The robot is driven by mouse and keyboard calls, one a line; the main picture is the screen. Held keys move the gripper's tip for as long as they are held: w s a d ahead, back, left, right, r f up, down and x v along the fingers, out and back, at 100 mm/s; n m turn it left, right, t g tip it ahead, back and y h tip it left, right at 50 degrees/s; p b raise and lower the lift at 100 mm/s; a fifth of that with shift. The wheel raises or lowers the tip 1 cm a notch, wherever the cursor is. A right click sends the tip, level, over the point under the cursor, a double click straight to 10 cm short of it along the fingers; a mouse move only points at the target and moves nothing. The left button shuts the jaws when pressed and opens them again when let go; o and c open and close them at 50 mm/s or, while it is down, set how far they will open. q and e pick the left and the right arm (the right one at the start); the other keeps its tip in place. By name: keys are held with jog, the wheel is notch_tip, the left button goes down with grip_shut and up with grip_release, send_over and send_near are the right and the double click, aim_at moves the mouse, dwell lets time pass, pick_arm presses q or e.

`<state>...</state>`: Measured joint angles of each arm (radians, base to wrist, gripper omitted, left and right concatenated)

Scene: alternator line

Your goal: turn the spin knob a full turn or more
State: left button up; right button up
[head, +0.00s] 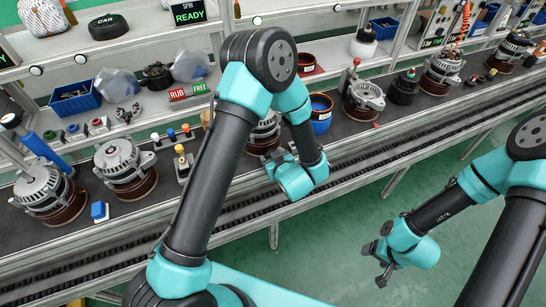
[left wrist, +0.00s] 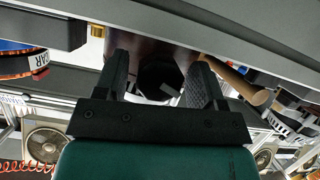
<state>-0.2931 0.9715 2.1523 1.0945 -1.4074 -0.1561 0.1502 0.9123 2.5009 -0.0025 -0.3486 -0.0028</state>
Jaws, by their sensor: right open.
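The spin knob (left wrist: 160,80) is a dark faceted knob with a pale mark, under a brownish round body in the left wrist view. My left gripper (left wrist: 162,84) has one finger on each side of it. I cannot tell whether the fingers touch the knob. In the head view my left gripper (head: 272,162) is at the bench's front edge by an alternator (head: 264,130), and my arm hides the knob and fingertips. My right gripper (head: 380,264) is open and empty over the green floor, away from the bench.
Alternators stand along the bench on the left (head: 122,165) and right (head: 364,98). A blue-banded pot (head: 321,120) is just right of my left arm. A blue bin (head: 75,97) and RUB/FREE labels (head: 188,91) are on the shelf. A conveyor rail (head: 400,140) runs along the front.

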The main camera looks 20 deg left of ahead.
pick_arm(q)
jog(key=shift+o, duration=0.6)
jog(key=v, duration=1.7)
jog(key=shift+s, duration=0.2)
jog(key=shift+d, duration=0.1)
